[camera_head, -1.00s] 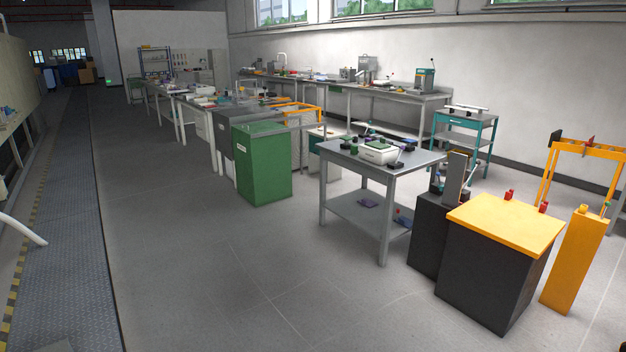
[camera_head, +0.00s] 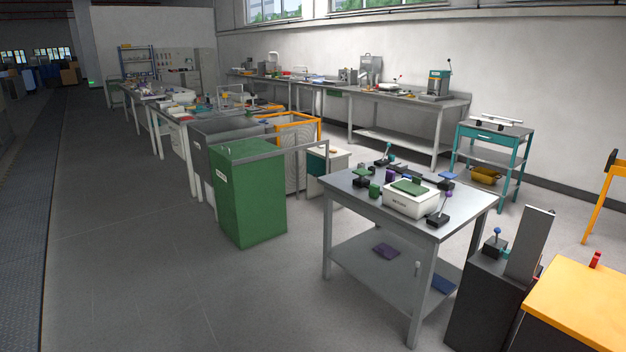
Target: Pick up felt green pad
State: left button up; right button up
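A flat green pad (camera_head: 409,187) lies on top of a white box (camera_head: 400,205) with dark lettering, on the grey metal table (camera_head: 350,190) right of centre. It looks like the felt pad, though its material is too small to make out. A smaller green piece (camera_head: 363,171) sits on the same table, left of and behind the box. Neither of my grippers is in view.
A green cabinet (camera_head: 250,200) stands left of the table. A dark pedestal (camera_head: 485,300) and an orange-topped block (camera_head: 590,305) stand to the right. A teal cart (camera_head: 490,155) is behind. Open floor (camera_head: 150,270) lies at front left.

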aim_at(413, 188)
jog(key=i+z, duration=0.1)
jog(key=i, duration=0.4)
jog(key=i+j+z, duration=0.1)
jog(key=i, duration=0.4)
jog(key=i+j+z, duration=0.1)
jog(key=i, duration=0.4)
jog(key=i+j+z, duration=0.1)
jog(key=i, duration=0.4)
jog(key=j, duration=0.1)
